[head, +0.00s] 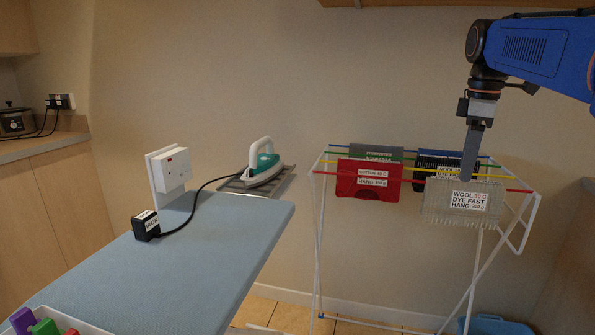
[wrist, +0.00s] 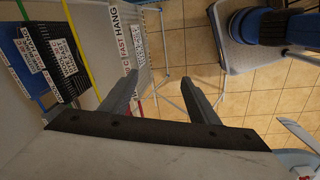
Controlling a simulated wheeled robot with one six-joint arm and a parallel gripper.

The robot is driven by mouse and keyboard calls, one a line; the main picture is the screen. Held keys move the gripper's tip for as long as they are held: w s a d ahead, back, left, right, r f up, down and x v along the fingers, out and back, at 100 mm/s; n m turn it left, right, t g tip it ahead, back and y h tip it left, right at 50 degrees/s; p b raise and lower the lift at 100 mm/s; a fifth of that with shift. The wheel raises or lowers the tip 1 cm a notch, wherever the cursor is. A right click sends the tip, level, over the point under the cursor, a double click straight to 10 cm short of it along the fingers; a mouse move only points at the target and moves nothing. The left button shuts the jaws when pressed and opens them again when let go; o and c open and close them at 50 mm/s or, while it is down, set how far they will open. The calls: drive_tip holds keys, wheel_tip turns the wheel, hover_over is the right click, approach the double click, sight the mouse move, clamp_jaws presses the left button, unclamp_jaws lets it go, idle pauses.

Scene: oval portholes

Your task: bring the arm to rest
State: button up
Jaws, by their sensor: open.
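My gripper (head: 470,165) is open and points down beside the top of the drying rack (head: 318,230). A beige fringed cloth (head: 435,205) labelled wool hangs on the red front rail. In the head view the fingers overlap its top edge.
A red cloth (head: 368,182), a grey cloth (head: 382,152) and a dark striped cloth (head: 437,160) hang on other rails. A blue container (head: 495,325) stands low right.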

drive_tip(key=s+a+f+m+t, duration=0.1)
drive_tip(key=s+a+f+m, duration=0.2)
drive_tip(key=s+f, duration=0.5)
drive_tip(key=s+a+f+m+t, duration=0.1)
drive_tip(key=s+a+f+m, duration=0.3)
drive_tip(key=s+f, duration=0.4)
drive_tip(key=s+a+f+m+t, duration=0.1)
drive_tip(key=s+a+f+m, duration=0.3)
drive_tip(key=s+f, duration=0.4)
wheel_tip(320, 180, down, 3)
drive_tip(key=shift+s+f+m+t, duration=0.2)
drive_tip(key=shift+m+t, duration=0.1)
drive_tip(key=shift+t, duration=0.1)
